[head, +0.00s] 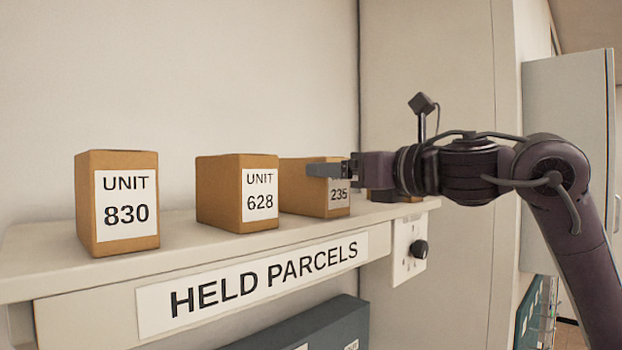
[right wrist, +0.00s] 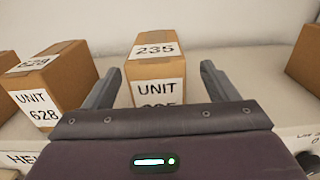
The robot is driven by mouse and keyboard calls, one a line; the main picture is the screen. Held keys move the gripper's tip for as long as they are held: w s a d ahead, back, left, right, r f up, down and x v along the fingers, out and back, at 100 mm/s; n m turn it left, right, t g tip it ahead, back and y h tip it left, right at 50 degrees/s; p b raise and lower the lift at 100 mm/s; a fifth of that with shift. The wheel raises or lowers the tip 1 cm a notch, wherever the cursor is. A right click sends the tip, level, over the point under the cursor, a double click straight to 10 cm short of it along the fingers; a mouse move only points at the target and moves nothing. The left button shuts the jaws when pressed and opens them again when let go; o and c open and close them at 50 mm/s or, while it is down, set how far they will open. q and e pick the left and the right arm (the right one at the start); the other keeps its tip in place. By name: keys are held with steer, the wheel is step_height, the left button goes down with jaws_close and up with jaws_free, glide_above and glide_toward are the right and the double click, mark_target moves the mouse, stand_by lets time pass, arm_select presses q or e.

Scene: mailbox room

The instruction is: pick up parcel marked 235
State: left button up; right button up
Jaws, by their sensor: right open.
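The parcel marked 235 (head: 305,190) is a brown box with a white label, standing on the shelf right of the parcel marked 628. In the head view my right gripper (head: 318,170) is in front of it and hides part of its label. In the right wrist view the parcel marked 235 (right wrist: 157,68) shows between the two open fingers of my right gripper (right wrist: 159,85). The left finger is close to its left side; there is a wider gap at the right finger. Whether a finger touches it I cannot tell. My left gripper is not in view.
The parcel marked 628 (head: 220,190) stands close on the left, and the parcel marked 830 (head: 110,200) farther left. Another brown box (right wrist: 302,62) is on the right. The shelf (head: 180,238) has a front sign (head: 262,281) reading HELD PARCELS. A wall is behind.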

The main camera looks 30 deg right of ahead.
mark_target(300, 194)
steer(key=p+x, duration=0.1)
steer(key=x, duration=0.1)
steer(key=p+x, duration=0.1)
steer(key=x, duration=0.1)
steer(key=shift+w+a+f, duration=0.1)
steer(key=shift+w+a, duration=0.1)
steer(key=shift+a, duration=0.1)
steer(key=shift+w+a+f, duration=0.1)
steer(key=shift+w, duration=0.2)
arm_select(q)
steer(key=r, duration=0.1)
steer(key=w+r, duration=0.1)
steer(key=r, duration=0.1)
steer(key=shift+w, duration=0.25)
arm_select(e)
steer(key=shift+s, duration=0.15)
steer(key=shift+c, duration=1.3)
steer(key=c, duration=1)
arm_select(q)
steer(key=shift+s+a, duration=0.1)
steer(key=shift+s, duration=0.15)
arm_select(e)
steer(key=shift+c, duration=0.5)
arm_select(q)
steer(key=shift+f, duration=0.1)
arm_select(e)
steer(key=shift+r, duration=0.2)
